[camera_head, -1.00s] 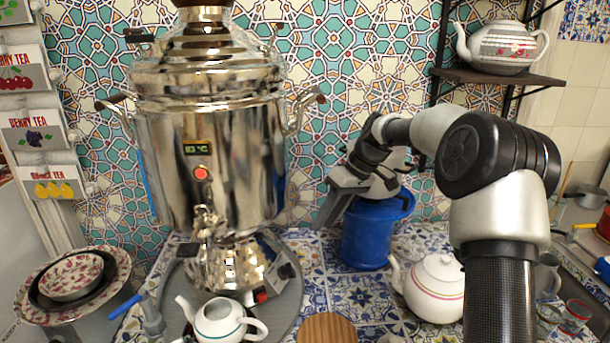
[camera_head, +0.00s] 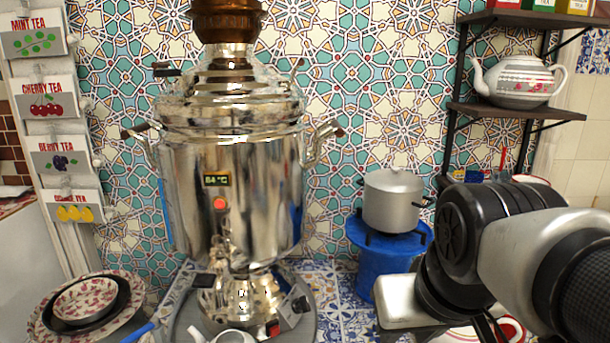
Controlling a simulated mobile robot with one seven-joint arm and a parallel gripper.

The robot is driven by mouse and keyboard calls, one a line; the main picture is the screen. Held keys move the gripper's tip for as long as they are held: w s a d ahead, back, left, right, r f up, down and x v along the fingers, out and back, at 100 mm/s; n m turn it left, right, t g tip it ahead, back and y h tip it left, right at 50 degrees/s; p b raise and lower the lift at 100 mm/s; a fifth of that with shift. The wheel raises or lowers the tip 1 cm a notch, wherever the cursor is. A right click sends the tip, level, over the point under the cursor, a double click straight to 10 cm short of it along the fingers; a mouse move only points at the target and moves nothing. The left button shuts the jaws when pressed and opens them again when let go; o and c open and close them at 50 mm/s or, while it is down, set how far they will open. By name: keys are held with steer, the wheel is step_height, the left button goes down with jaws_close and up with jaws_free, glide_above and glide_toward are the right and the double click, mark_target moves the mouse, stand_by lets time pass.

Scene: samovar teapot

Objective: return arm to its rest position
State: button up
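My arm (camera_head: 500,240) folds in from the lower right, its black joint in front of the right part of the counter. My gripper (camera_head: 405,305) is partly in view as a pale metal block with dark parts below it, low in the picture, in front of the blue stand. Its fingertips are hidden or cut off by the bottom edge, so its opening does not show. I see nothing held in the visible part.
A silver lidded pot (camera_head: 393,200) stands on the blue stand (camera_head: 362,240). A white teapot (camera_head: 517,82) sits on the shelf (camera_head: 515,112). Stacked bowls (camera_head: 84,301) are at lower left. A small teapot (camera_head: 234,336) is below the samovar. A red-rimmed item is partly hidden behind my arm.

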step_height(320, 180, up, 12)
steer(key=s+p, duration=0.1)
steer(key=p, duration=1.1)
steer(key=shift+s+d+f+p, duration=0.2)
steer(key=shift+s+p, duration=0.1)
steer(key=shift+s, duration=0.1)
